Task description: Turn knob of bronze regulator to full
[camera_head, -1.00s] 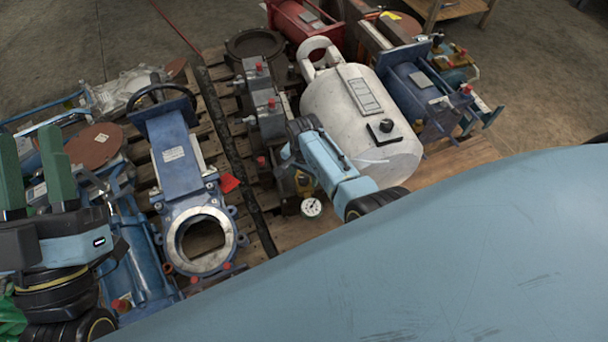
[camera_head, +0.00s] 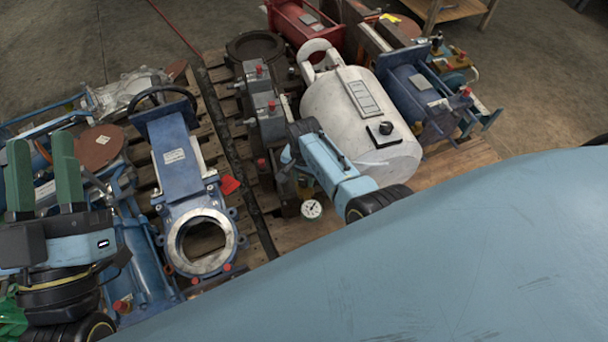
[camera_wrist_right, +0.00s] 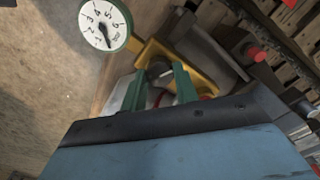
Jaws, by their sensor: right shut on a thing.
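The bronze regulator (camera_wrist_right: 198,72) shows in the right wrist view as a yellow-brown body with a round white-faced gauge (camera_wrist_right: 105,27). In the head view its gauge (camera_head: 311,209) shows below my right forearm, and most of the body is hidden. My right gripper (camera_wrist_right: 162,80) has its green fingers on either side of a grey knob (camera_wrist_right: 160,71) and is shut on it. The fingers hide much of the knob, and its setting cannot be read. My left gripper (camera_head: 43,165) is open and empty at the left, fingers pointing up.
A white tank (camera_head: 335,105) stands right beside my right arm. A blue gate valve (camera_head: 178,165) lies left of the regulator, past a dark bar. Grey blocks with red caps (camera_head: 262,100) stand behind. Wooden pallet slats lie underneath. Bare floor shows at the top.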

